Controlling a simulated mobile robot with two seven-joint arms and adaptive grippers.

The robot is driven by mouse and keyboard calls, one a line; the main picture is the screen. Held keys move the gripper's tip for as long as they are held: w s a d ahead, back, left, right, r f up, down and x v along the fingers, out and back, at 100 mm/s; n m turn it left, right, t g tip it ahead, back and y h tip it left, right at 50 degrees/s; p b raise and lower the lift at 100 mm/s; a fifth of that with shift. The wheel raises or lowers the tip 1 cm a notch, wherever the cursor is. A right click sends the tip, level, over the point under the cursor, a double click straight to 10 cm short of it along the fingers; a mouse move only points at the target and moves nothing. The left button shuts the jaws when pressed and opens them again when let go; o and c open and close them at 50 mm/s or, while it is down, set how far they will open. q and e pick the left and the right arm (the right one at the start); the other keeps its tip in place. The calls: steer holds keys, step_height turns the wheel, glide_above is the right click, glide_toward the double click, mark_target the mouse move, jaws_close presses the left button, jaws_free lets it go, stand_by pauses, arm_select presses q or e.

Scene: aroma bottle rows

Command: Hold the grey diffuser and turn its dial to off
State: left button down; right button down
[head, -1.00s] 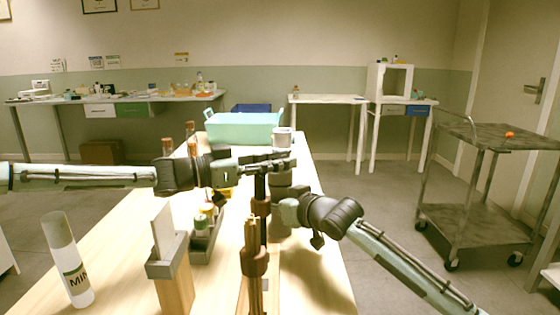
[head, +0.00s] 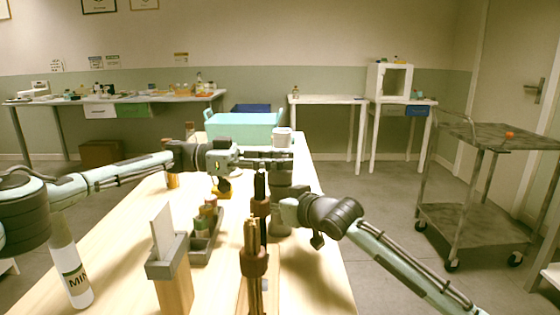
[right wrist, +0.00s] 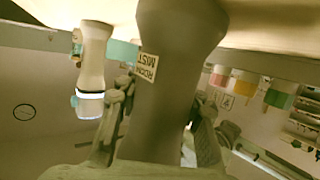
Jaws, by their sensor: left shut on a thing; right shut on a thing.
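The grey diffuser (head: 281,178) stands upright on the wooden table. In the right wrist view, which is upside down, its grey body (right wrist: 168,100) carries a "ROOM MIST" label. My right gripper (head: 284,205) is shut on that body; its fingers (right wrist: 160,125) lie on both sides of it in the wrist view. My left gripper (head: 280,160) comes in level from the left and is shut across the diffuser's top. The dial is hidden behind its fingers, so its setting does not show.
In front stand a dark holder with sticks (head: 254,262), a card in a wooden block (head: 172,285), a grey tray of small bottles (head: 205,248) and a white spray bottle (head: 68,268). The right wrist view shows a white glowing-ringed diffuser (right wrist: 92,65).

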arm_select(q)
steer(key=shift+a+r+m+g, duration=0.1)
steer(key=shift+m+g, duration=0.2)
steer(key=shift+g, duration=0.2)
steer(key=c, duration=1.1)
jaws_free()
steer(key=shift+c, duration=0.2)
steer(key=a, duration=0.7)
steer(key=shift+w+a, duration=0.2)
steer(key=shift+w, duration=0.2)
